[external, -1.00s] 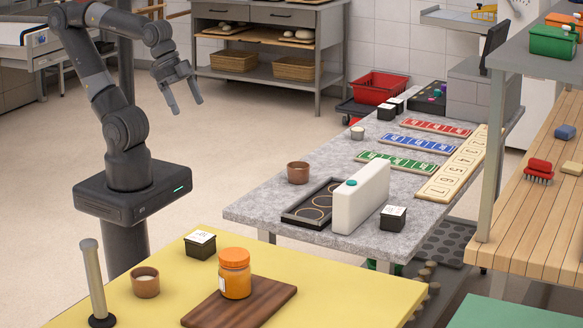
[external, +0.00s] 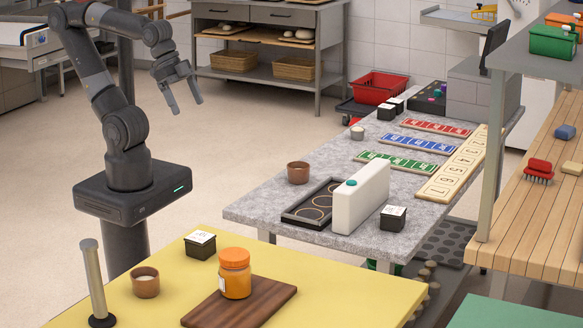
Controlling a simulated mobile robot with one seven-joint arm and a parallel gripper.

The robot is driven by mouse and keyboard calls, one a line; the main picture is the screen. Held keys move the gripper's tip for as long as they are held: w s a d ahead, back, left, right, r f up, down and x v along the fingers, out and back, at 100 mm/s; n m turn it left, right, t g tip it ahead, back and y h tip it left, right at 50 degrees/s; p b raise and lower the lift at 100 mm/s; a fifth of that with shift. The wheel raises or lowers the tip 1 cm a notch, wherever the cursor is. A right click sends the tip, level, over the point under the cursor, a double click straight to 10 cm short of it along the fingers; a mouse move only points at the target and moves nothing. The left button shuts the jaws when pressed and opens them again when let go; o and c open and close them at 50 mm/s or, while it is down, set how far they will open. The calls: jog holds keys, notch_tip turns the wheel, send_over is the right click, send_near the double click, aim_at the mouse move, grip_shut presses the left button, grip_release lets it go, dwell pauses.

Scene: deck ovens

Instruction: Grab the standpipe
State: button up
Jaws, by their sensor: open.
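The standpipe (external: 93,280) looks like a pale metal tube on a round black foot. It stands upright, leaning slightly in the picture, at the front left of the yellow table (external: 340,285). My gripper (external: 188,106) is open and empty. It hangs in the air at the upper left, pointing down, well above and apart from the standpipe. Nothing hides the standpipe.
Beside the standpipe are a brown cup (external: 146,282), a black box (external: 200,245) and an orange-lidded jar (external: 235,273) on a wooden board (external: 270,297). A grey stone table (external: 255,208) stands behind, with a white container (external: 360,200).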

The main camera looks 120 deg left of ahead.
jog(key=shift+c, duration=0.6)
jog(key=c, duration=0.5)
